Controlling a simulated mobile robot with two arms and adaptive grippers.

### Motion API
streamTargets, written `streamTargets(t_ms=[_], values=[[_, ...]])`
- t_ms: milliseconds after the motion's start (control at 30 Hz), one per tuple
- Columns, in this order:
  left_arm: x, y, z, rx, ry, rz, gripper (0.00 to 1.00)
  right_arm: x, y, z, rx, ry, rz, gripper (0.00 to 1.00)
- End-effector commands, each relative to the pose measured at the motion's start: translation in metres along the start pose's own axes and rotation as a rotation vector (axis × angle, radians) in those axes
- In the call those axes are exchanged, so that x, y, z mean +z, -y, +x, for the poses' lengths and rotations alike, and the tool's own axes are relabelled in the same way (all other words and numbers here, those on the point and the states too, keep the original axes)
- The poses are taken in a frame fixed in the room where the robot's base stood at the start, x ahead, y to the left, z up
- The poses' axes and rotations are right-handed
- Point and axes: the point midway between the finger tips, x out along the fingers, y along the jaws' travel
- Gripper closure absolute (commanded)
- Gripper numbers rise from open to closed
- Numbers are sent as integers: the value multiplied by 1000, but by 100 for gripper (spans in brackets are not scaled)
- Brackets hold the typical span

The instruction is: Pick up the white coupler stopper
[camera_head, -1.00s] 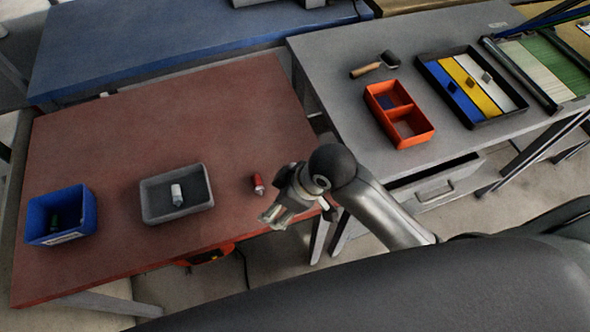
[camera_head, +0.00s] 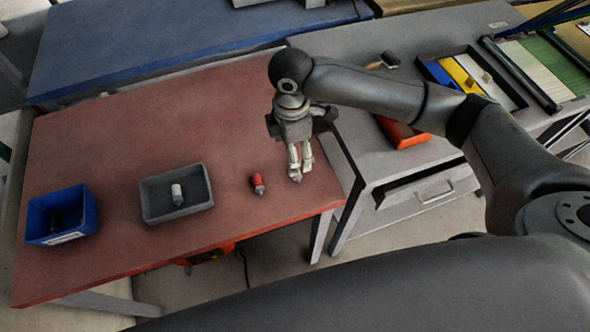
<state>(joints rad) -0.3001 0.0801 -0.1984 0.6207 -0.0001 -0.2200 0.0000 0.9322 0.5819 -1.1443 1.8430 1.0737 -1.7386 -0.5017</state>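The white coupler stopper (camera_head: 177,194) stands or lies inside the grey bin (camera_head: 204,205) on the red table; I cannot tell its exact pose. My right gripper (camera_head: 300,175) hangs over the right end of the red table, fingers down, well to the right of the grey bin. Its two light fingers show a narrow gap with nothing clearly between them. A red stopper-like piece (camera_head: 258,183) lies on the table between the grey bin and my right gripper. My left gripper is not in view.
A blue bin (camera_head: 93,212) with a dark item inside stands left on the red table (camera_head: 150,120). On the grey table (camera_head: 350,65) are an orange tray (camera_head: 408,137), partly hidden by my arm, and a black tray with coloured strips (camera_head: 460,78). The red table's back is clear.

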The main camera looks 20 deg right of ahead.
Motion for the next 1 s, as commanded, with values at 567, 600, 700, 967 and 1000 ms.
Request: streamTargets(t_ms=[567,600,700,967,1000], values=[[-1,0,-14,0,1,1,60,8,1,71,-3,2,3,24],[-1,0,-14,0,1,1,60,9,1,78,-4,2,1,24],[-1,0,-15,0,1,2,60,8,0,90,-1,1,0,24],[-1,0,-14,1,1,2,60,8,0,97,1,1,-1,24],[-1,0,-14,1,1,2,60,8,0,96,1,1,-1,24]])
